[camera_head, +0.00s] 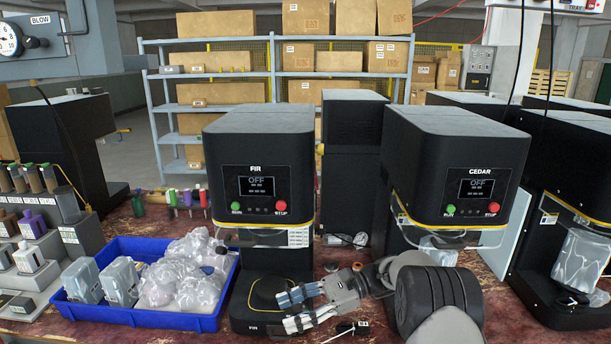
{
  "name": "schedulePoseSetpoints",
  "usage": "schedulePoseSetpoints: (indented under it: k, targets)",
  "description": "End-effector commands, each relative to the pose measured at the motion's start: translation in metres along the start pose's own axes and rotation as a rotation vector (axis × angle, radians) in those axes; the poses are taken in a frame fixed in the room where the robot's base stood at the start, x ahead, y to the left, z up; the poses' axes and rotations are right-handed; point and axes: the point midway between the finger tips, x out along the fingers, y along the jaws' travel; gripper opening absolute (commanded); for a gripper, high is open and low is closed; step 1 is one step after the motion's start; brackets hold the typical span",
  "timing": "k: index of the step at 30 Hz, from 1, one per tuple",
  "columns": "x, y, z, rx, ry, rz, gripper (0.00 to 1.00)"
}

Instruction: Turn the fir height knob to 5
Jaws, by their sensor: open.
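The fir machine (262,150) is a black seamer at the centre, labelled FIR. Its display (257,187) reads OFF, above a green RUN button (236,207) and a red STOP button (280,206). A small dark round part (221,250) shows at the left of its column; I cannot tell whether it is the height knob. No knob scale or number is readable on this machine. My gripper (285,311) is open and empty, low in front of the right part of the fir base plate (252,327). My arm comes in from the right.
A blue tray (170,317) with clear bags and grey containers stands left of the fir machine. The cedar machine (455,130) stands to the right, also OFF, behind my arm. A small black labelled item (352,328) lies on the bench by my gripper.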

Motion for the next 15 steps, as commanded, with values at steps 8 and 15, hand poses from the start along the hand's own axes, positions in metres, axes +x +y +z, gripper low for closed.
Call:
schedulePoseSetpoints:
  k: [8, 15]
  targets:
    - [-0.008, 0.04, 0.067, -0.189, 0.266, 0.085, 0.47]
    - [-0.023, 0.108, 0.117, -0.421, 0.56, 0.201, 0.47]
